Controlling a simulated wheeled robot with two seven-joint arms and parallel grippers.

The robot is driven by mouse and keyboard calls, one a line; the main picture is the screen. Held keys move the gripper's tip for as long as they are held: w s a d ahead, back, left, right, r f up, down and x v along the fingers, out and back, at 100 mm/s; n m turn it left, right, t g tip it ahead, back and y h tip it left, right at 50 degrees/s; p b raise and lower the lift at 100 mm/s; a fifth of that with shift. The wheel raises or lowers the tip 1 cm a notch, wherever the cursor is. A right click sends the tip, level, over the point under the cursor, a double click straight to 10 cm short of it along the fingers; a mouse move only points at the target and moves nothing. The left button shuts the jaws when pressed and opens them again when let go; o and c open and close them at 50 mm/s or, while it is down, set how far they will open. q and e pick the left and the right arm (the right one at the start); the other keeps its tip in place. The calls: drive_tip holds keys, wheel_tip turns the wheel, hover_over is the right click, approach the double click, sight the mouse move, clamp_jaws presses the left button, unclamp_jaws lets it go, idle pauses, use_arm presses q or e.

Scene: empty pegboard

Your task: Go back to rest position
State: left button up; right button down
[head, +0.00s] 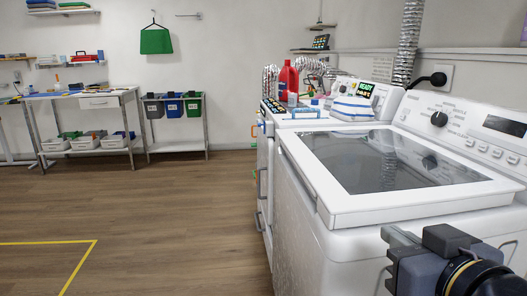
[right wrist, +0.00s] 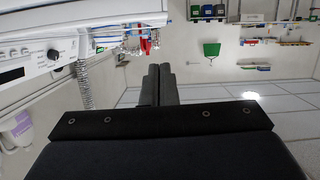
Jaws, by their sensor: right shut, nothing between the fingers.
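My right gripper (head: 392,240) shows at the lower right of the head view, beside the front of the white washing machine (head: 335,222). In the right wrist view its two dark fingers (right wrist: 160,84) lie together, shut with nothing between them. The gripper appears apart from the machine, though the exact gap is hard to tell. My left gripper is not in view.
Workbenches with bins (head: 85,142) stand at the far left wall. A green cloth (head: 156,41) hangs there. Yellow tape (head: 80,263) marks the floor, which is clear at left.

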drive_tip(key=s+d+f+m+g+y, duration=0.15)
drive_tip(key=s+f+g, duration=0.3)
drive_tip(key=f, duration=0.85)
drive_tip(key=s+d+f+m+g+y, duration=0.15)
drive_tip(key=s+f+g, duration=0.3)
drive_tip(key=f, duration=0.85)
use_arm(q)
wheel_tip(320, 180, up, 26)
drive_tip(key=p, duration=2.6)
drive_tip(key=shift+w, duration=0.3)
use_arm(e)
wheel_tip(320, 180, up, 25)
drive_tip(key=h, duration=0.1)
drive_tip(key=shift+a, duration=0.25)
drive_tip(key=shift+r, duration=0.1)
